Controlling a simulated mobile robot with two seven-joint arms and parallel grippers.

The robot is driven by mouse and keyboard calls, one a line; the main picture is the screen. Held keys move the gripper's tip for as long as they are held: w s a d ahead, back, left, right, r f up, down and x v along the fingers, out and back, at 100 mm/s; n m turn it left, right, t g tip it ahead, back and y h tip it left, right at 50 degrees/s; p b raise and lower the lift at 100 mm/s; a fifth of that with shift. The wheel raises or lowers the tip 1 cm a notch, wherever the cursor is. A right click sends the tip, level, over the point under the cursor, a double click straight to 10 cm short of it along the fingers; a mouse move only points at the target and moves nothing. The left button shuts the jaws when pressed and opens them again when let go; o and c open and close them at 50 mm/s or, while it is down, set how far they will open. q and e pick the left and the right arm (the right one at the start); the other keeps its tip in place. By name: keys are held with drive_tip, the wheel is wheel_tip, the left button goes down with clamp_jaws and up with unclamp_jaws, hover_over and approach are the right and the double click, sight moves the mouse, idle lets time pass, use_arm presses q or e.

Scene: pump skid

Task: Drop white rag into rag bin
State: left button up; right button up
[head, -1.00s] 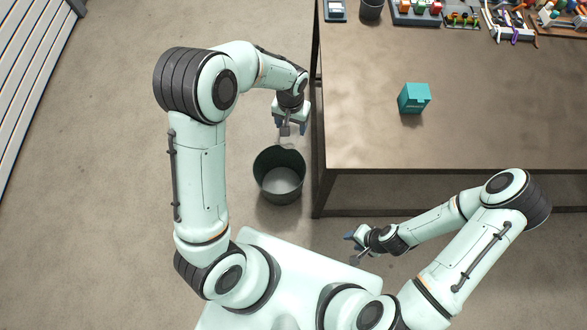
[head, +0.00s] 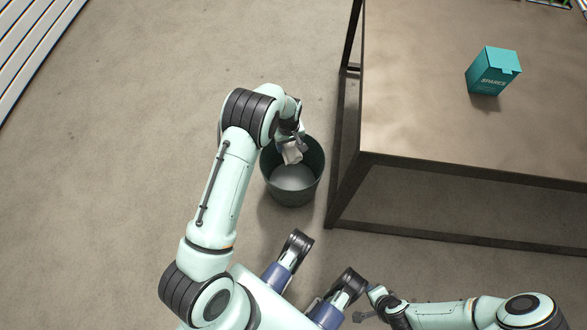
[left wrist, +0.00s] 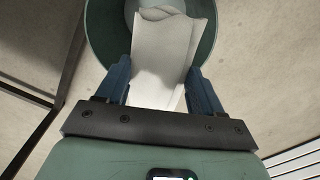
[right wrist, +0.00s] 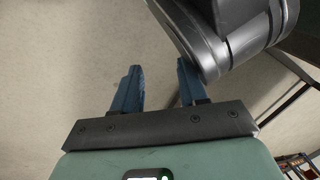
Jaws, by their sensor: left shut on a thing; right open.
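The white rag (head: 291,151) hangs from my left gripper (head: 297,139) over the mouth of the dark green rag bin (head: 293,196). In the left wrist view the rag (left wrist: 165,45) is between the two blue fingers (left wrist: 158,85), and the bin's rim (left wrist: 104,30) shows behind it. The gripper is shut on the rag. I cannot tell how far the rag's lower end reaches below the rim. My right gripper (right wrist: 157,85) is open and empty, with bare floor in front of it and a dark rounded part beside it.
A brown table (head: 420,110) stands to the right of the bin, its leg close to the bin. A teal box (head: 492,72) marked SPARES sits on it. The floor left of the bin is clear. A slatted panel (head: 30,45) is at the upper left.

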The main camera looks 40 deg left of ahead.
use_arm(q)
drive_tip(key=shift+w+a+f+n+b, duration=0.15)
drive_tip(key=shift+a+f+b, duration=0.1)
drive_tip(key=shift+f, duration=0.35)
drive_tip(key=shift+w+a+f+n+b, duration=0.15)
drive_tip(key=shift+a+f+b, duration=0.1)
drive_tip(key=shift+f, duration=0.5)
drive_tip(key=shift+s+f+b, duration=0.1)
drive_tip(key=shift+f+b, duration=1.7)
drive_tip(key=shift+f, duration=0.9)
use_arm(e)
drive_tip(key=s+d+f+g, duration=0.1)
drive_tip(key=s+f+g, duration=0.1)
drive_tip(key=s+f, duration=0.4)
drive_tip(key=shift+s+d+f+m+g, duration=0.2)
drive_tip(key=shift+s+m+g, duration=0.1)
drive_tip(key=shift+s, duration=0.2)
use_arm(q)
drive_tip(key=o, duration=1.1)
drive_tip(key=shift+r, duration=0.1)
use_arm(e)
drive_tip(key=shift+r, duration=0.1)
